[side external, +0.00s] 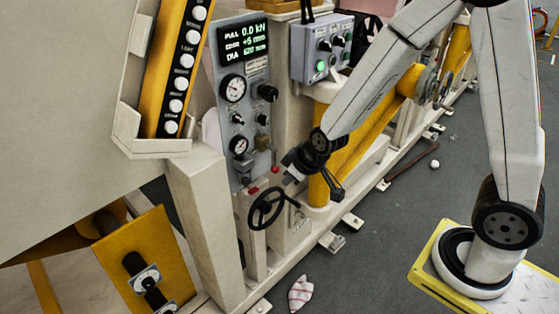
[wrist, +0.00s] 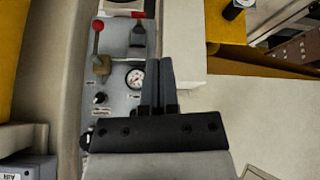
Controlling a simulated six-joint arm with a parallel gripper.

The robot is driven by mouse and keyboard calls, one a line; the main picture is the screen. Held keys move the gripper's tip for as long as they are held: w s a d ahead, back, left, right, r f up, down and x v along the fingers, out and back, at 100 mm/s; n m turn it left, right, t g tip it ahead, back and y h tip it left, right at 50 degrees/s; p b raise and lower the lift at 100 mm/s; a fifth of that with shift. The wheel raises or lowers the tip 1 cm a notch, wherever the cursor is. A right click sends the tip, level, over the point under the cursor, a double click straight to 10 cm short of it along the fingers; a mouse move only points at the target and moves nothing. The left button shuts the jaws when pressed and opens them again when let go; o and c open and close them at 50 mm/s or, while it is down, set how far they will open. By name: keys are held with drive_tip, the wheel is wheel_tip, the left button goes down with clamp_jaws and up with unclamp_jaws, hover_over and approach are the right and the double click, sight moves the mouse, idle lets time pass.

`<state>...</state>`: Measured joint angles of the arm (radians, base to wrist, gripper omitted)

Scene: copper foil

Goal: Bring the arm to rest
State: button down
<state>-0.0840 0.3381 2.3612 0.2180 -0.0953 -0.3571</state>
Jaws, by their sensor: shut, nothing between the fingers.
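My gripper (wrist: 157,62) shows in the wrist view with its two dark fingers together and nothing between them. The fingers point towards a grey panel with a small round gauge (wrist: 135,77) just left of the fingertips. Whether they touch the panel cannot be told. In the side view my arm reaches down from the upper right. Its wrist end is beside the machine, close to the black handwheel (side external: 267,208). The fingertips are hard to make out there.
A control panel with a lit display (side external: 243,43) stands behind the wrist, with a grey button box (side external: 322,48) to its right. A red-knobbed lever (wrist: 98,40) shows in the wrist view. A crumpled cloth (side external: 301,293) lies on the floor. Open floor lies right of the machine.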

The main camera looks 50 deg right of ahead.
drive_tip(key=s+d+r+m+g, duration=0.2)
drive_tip(key=s+d+r+g, duration=0.1)
drive_tip(key=s, duration=0.8)
drive_tip(key=shift+s+r+m+g, duration=0.15)
drive_tip(key=shift+r+m+g, duration=0.05)
drive_tip(key=shift+m+g, duration=0.1)
